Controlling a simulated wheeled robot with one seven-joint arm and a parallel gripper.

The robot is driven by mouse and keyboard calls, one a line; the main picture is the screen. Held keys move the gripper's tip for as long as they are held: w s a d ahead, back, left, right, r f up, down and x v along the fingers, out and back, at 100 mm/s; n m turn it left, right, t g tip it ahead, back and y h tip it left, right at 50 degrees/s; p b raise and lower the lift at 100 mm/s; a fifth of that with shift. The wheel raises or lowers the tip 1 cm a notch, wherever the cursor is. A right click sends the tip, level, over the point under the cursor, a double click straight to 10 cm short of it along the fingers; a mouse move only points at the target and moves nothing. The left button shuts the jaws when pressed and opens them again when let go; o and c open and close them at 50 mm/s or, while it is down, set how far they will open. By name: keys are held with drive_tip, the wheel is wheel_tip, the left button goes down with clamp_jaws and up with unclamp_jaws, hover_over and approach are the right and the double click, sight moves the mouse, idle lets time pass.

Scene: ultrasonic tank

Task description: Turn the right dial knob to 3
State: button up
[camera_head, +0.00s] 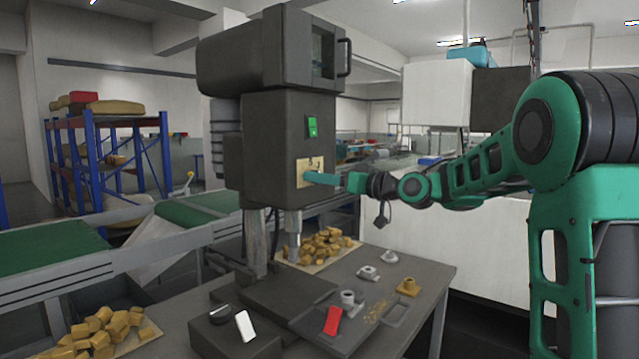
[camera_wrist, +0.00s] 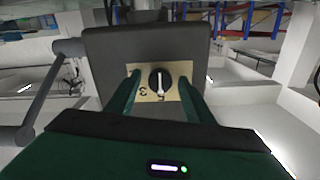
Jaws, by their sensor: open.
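The dial knob (camera_wrist: 160,78) is round and black with a white pointer line, on a tan plate with dark marks (camera_wrist: 141,78) in the wrist view. The pointer stands nearly vertical in that view. A 3 shows at the knob's lower left, and another mark, hard to read, lies directly below it. In the head view the plate (camera_head: 302,164) is on the side of a dark grey machine, and my fingers hide the knob. My gripper (camera_head: 311,177) is open at the plate. In the wrist view its green fingers (camera_wrist: 159,88) stand apart either side of the knob.
A green switch (camera_head: 312,127) is above the plate on the machine (camera_head: 270,150). Below, the table (camera_head: 425,282) holds yellow blocks (camera_head: 322,245), small metal parts (camera_head: 368,273) and a red piece (camera_head: 333,320). A conveyor (camera_head: 190,215) runs behind at left.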

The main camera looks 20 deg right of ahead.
drive_tip(key=shift+w, duration=0.1)
drive_tip(key=c, duration=1)
drive_tip(key=shift+a, duration=0.1)
drive_tip(key=shift+c, duration=0.2)
drive_tip(key=shift+m, duration=4.4)
drive_tip(key=shift+f, duration=0.1)
